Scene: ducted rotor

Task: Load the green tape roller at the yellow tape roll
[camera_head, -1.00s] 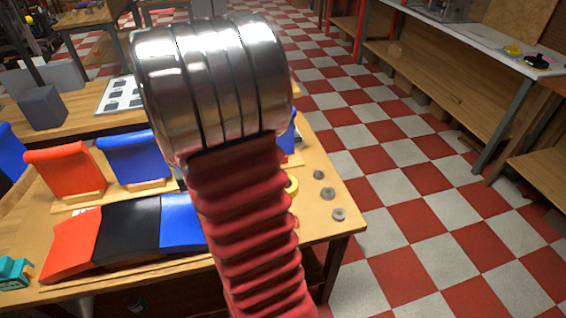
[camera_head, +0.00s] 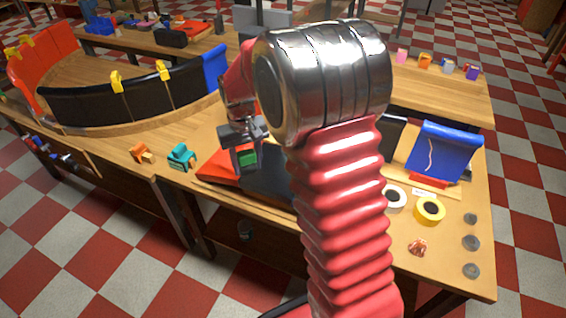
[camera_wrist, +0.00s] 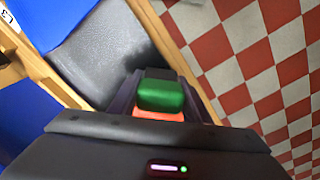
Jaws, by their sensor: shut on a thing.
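My gripper (camera_head: 243,150) is shut on the green tape roller (camera_head: 247,158), held above the table over the red and black curved panels. In the wrist view the green roller (camera_wrist: 161,95) sits between the fingers, with an orange-red patch just below it. The yellow tape roll (camera_head: 428,218) lies flat on the table at the right in the head view, well apart from my gripper. My own arm stands between them in the picture and hides part of the table.
A white tape roll (camera_head: 396,205) lies left of the yellow one. A blue curved panel (camera_head: 443,152) stands behind them. A small brown object (camera_head: 418,247) and several grey discs (camera_head: 471,242) lie near the right edge. Teal (camera_head: 181,157) and orange (camera_head: 140,152) tools lie at the left.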

